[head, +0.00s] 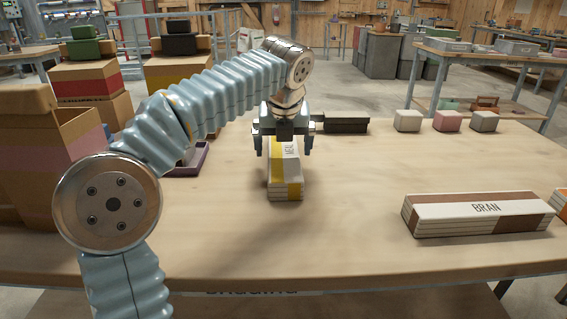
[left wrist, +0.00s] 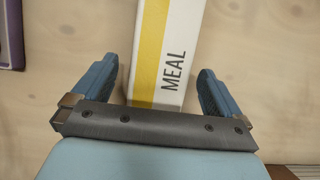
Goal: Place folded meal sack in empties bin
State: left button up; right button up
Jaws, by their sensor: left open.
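The folded meal sack (head: 287,188), white with a yellow band and the word MEAL, lies flat on the table near its middle. It also shows in the left wrist view (left wrist: 160,50), running up from between the fingers. My left gripper (head: 283,148) is open over the sack, one finger on each side. In the left wrist view the fingers (left wrist: 160,80) show gaps to both sides of the sack. My right gripper is not in view. No bin is labelled as the empties bin; an open cardboard box (head: 85,170) stands at the left.
A purple tray (head: 190,172) lies behind my left arm, partly hidden. A BRAN sack (head: 480,212) lies at the right. A black tray (head: 346,126) and several small blocks (head: 447,120) line the far edge. The table front middle is clear.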

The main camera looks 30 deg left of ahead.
pick_arm(q)
jog(key=shift+x, duration=0.85)
jog(key=shift+r, duration=0.1)
jog(key=c, duration=1.2)
jog(key=shift+o, duration=0.2)
jog(key=shift+r, duration=0.1)
notch_tip(320, 180, up, 3)
jog(key=shift+w+r+p, duration=0.1)
jog(key=shift+r+p, duration=0.05)
jog(key=shift+p, duration=0.5)
jog(key=s+r, duration=0.1)
jog(key=r, duration=0.1)
jog(key=s+d+r, duration=0.1)
jog(key=s+r, duration=0.1)
jog(key=s+d+r+p, duration=0.1)
jog(key=r, duration=0.1)
jog(key=shift+s+d, duration=0.15)
jog(key=shift+s, duration=0.15)
jog(key=s+d+r, duration=0.3)
jog(key=s+d, duration=0.1)
jog(key=s, duration=0.4)
jog(key=shift+r, duration=0.3)
